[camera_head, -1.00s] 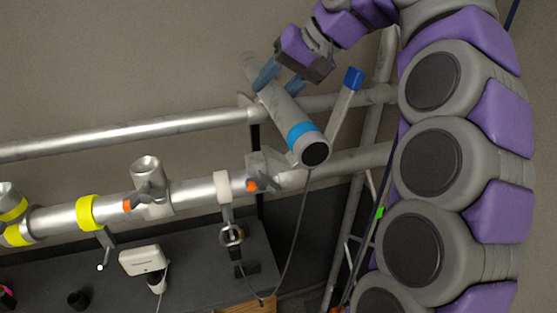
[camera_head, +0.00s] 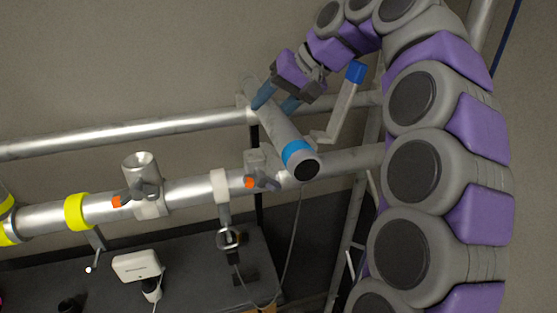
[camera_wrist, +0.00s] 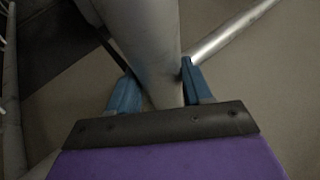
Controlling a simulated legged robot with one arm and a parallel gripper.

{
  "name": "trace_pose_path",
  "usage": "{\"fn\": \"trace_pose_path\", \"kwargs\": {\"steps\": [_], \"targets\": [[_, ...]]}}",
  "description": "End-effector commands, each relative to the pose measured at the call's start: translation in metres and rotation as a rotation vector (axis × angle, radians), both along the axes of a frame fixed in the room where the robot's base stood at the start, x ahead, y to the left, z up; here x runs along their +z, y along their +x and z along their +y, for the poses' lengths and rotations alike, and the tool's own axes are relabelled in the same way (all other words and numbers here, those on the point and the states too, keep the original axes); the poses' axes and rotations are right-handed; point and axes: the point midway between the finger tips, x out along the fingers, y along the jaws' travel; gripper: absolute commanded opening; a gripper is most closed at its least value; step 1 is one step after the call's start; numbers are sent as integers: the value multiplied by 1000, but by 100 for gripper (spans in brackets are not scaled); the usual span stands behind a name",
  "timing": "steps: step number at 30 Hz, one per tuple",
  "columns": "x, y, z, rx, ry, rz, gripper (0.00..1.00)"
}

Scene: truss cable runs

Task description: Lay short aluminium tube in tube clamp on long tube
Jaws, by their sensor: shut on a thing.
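The short aluminium tube (camera_head: 275,122) is grey with a blue band and a dark end facing me. My gripper (camera_head: 276,100) is shut on it, with blue fingers on either side. The tube slants, its near end in front of the long tube (camera_head: 188,190). A tube clamp (camera_head: 256,164) with an orange-tipped lever (camera_head: 250,183) sits on the long tube, just left of the short tube's near end. I cannot tell whether tube and clamp touch. The wrist view shows the tube (camera_wrist: 150,45) between the fingers (camera_wrist: 160,92).
Another orange-tipped clamp (camera_head: 148,200) holds an upright stub. A yellow ring (camera_head: 77,211) and a white collar (camera_head: 220,187) sit on the long tube. An upper rail (camera_head: 130,133) runs behind. A blue-capped bent bar (camera_head: 343,105) stands right of the held tube. A cable hangs below.

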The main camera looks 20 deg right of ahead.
Motion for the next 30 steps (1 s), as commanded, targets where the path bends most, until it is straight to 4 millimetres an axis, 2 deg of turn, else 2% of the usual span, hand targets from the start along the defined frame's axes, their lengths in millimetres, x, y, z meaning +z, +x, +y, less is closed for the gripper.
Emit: {"fn": "trace_pose_path", "kwargs": {"steps": [10, 11, 19, 30], "targets": [[1, 0, 0, -1, 0, -1, 0], [1, 0, 0, -1, 0, -1, 52], [0, 1, 0, 0, 0, 0, 78], [3, -1, -1, 0, 0, 0, 79]]}}
